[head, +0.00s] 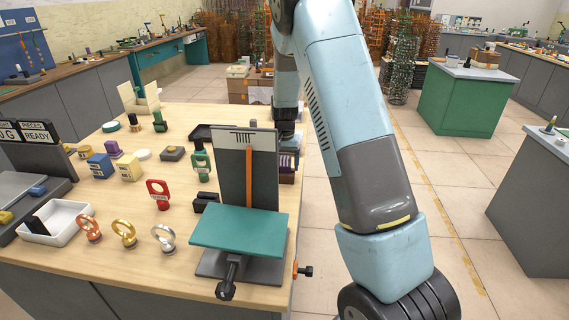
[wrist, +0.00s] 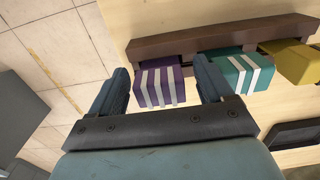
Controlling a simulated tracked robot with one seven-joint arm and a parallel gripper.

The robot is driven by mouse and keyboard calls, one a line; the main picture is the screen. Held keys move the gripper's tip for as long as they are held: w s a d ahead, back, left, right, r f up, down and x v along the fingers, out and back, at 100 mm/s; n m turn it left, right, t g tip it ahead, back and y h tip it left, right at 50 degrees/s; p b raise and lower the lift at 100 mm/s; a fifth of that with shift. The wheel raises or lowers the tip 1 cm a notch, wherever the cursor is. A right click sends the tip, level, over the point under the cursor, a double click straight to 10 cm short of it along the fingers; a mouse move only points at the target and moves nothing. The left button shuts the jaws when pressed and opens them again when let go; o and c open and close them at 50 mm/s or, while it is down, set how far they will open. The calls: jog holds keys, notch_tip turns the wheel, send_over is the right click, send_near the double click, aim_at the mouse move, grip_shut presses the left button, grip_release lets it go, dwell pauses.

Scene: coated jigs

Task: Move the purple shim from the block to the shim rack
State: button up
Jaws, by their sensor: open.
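The purple shim (wrist: 160,86), with three white stripes, sits at the left end of a brown rack (wrist: 190,42) in the wrist view. My gripper (wrist: 162,68) is open, with one finger on each side of the purple shim; I cannot tell whether either finger touches it. A teal shim (wrist: 235,72) with two white stripes and a yellow shim (wrist: 291,62) sit along the same rack. In the head view the purple shim (head: 288,161) shows small behind the upright grey plate, and my gripper is mostly hidden there by the plate and my arm.
A grey angle stand (head: 232,170) with a teal plate (head: 239,231) stands at the table's front right. Green and red tagged pieces, metal rings and a white tray (head: 55,235) fill the left. The table's right edge is close to the rack, with floor beyond.

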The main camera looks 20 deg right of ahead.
notch_tip(320, 180, up, 14)
jog(key=shift+f, duration=0.15)
dwell(0.7)
